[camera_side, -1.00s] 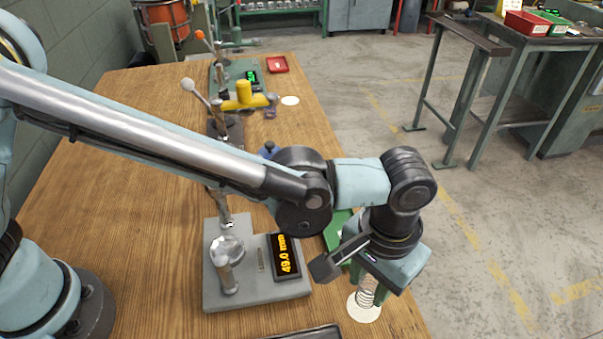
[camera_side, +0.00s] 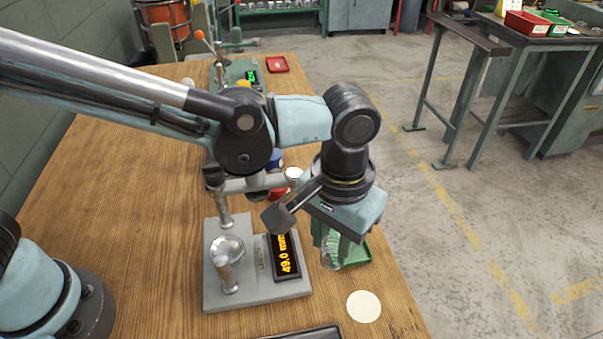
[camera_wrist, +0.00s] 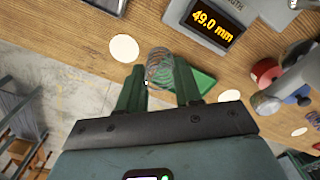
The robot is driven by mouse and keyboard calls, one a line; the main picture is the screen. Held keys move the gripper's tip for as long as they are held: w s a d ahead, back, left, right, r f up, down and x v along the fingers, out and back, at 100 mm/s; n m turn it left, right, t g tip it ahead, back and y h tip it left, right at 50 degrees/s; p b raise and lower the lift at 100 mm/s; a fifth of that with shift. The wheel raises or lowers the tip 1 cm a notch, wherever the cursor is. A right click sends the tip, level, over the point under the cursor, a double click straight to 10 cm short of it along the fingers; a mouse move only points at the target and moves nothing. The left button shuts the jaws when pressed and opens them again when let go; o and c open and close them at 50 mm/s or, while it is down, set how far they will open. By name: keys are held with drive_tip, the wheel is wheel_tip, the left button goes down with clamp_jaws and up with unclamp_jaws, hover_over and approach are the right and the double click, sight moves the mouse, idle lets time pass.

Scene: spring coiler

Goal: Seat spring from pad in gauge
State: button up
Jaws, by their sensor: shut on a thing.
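My gripper (camera_side: 327,240) is shut on a wire spring (camera_side: 331,256), held upright in the side view above the table. In the wrist view the spring (camera_wrist: 160,68) sits between the two green fingers of my gripper (camera_wrist: 160,72). The white round pad (camera_side: 364,307) lies bare at the table's front right; it also shows in the wrist view (camera_wrist: 124,48). The gauge (camera_side: 212,290) is a grey base left of the spring.
A green tray (camera_side: 357,253) lies behind the spring. Another white disc (camera_side: 294,174) lies farther back. A dark tray edge (camera_side: 310,333) shows at the bottom.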

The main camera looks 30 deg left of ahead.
drive_tip(key=s+a+r+n, duration=0.1)
drive_tip(key=s+a+n, duration=0.15)
drive_tip(key=a, duration=0.55)
drive_tip(key=s+a+r+n, duration=0.1)
drive_tip(key=s+a+n, duration=0.15)
drive_tip(key=a, duration=0.65)
drive_tip(key=shift+m, duration=0.3)
drive_tip(key=shift+s+d+f, duration=0.1)
drive_tip(key=shift+s+f, duration=0.05)
drive_tip(key=shift+f, duration=1.05)
drive_tip(key=shift+s+d+f, duration=0.1)
drive_tip(key=shift+f, duration=1.1)
drive_tip(key=shift+f, duration=0.7)
drive_tip(key=o, duration=1.2)
drive_tip(key=shift+r, duration=0.15)
wheel_tip(320, 180, up, 9)
drive_tip(key=shift+f, duration=0.2)
